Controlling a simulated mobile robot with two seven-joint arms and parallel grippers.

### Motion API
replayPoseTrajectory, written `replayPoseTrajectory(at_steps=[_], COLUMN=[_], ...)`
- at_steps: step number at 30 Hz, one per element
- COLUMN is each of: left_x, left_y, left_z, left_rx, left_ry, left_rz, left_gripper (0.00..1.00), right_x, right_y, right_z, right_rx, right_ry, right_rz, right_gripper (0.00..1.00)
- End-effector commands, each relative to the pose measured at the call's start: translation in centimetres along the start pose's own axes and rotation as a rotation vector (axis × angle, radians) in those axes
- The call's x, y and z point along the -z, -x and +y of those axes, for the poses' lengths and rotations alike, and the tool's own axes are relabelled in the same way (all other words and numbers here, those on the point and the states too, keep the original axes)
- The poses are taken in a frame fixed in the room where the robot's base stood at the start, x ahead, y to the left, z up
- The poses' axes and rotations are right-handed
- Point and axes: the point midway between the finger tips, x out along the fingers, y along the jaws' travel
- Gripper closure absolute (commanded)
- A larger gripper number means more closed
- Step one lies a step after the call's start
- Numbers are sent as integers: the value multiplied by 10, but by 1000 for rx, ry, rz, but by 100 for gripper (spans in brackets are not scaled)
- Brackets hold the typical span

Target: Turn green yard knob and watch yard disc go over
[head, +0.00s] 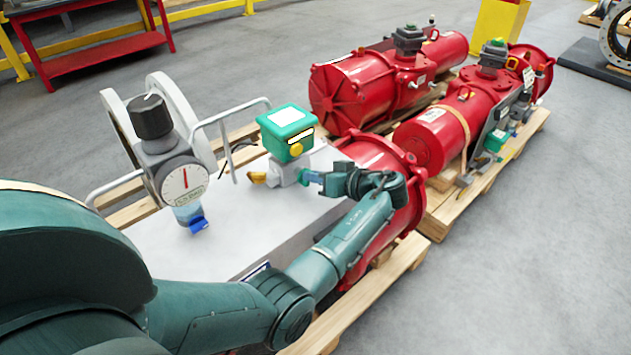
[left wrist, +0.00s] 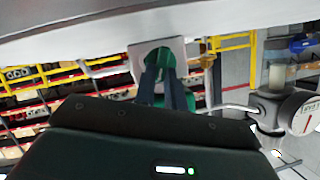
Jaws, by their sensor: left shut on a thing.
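A small valve unit with a green cap (head: 288,132) stands on the white panel; a yellow round part (head: 297,150) is on its front, and a yellow piece (head: 257,178) sticks out at its left. The green knob (head: 310,177) is at the right side of its grey body. My left gripper (head: 323,180) reaches it from the right and is shut on it. In the left wrist view the fingers (left wrist: 160,75) meet a green part (left wrist: 159,58) in front of a pale square plate, mostly hidden by the fingers. I cannot tell which part is the yard disc. My right gripper is out of view.
A regulator with a black knob and a dial gauge (head: 185,181) stands left of the valve unit, beside a metal rail (head: 228,112). Red actuators (head: 338,92) lie on wooden pallets behind and to the right. Grey floor at the right is clear.

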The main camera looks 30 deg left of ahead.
Motion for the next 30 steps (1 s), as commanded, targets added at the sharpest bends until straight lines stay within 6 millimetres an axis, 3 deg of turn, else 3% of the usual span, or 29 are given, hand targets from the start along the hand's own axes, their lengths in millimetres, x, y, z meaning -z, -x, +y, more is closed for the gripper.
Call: replayPoseTrajectory(at_steps=[12, 28, 29, 30], left_x=[0, 1, 1, 1], left_y=[-1, -1, -1, -1], left_z=[4, 4, 4, 4], left_rx=[77, 86, 86, 86], left_ry=[-182, -207, -207, -206], left_rz=[3, 5, 5, 5], left_gripper=[100, 100, 87, 83], right_x=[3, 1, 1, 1], right_y=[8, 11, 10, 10], right_z=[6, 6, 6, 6], right_rx=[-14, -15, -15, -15], right_ry=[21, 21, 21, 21], right_rz=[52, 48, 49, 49], right_gripper=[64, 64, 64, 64])
